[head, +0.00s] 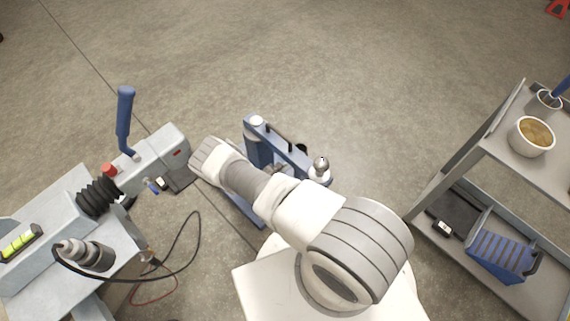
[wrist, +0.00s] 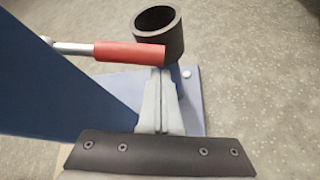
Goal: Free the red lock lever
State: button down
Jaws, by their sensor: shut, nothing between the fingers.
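The red lock lever (wrist: 129,53) shows in the wrist view as a red grip on a thin metal rod that runs left behind a blue plate. My gripper (wrist: 158,70) is shut and empty, its fingertips just below the right end of the red grip. I cannot tell whether they touch it. In the head view my arm covers the gripper, and I cannot make out the lever there. A blue stand (head: 258,150) with a metal ball (head: 321,162) is partly hidden behind my arm.
A black cylindrical cup (wrist: 160,32) stands just beyond the lever. Left in the head view is the grey trailer coupling (head: 150,158) with a blue handle (head: 125,110), a red knob (head: 109,170) and loose cables. A grey shelf cart (head: 470,150) stands right.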

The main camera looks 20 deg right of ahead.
dwell(0.4)
jog(key=r+p, duration=0.3)
jog(key=s+r+p, duration=0.1)
jog(key=shift+d+r, duration=0.2)
jog(key=shift+d, duration=0.1)
jog(key=shift+a, duration=0.1)
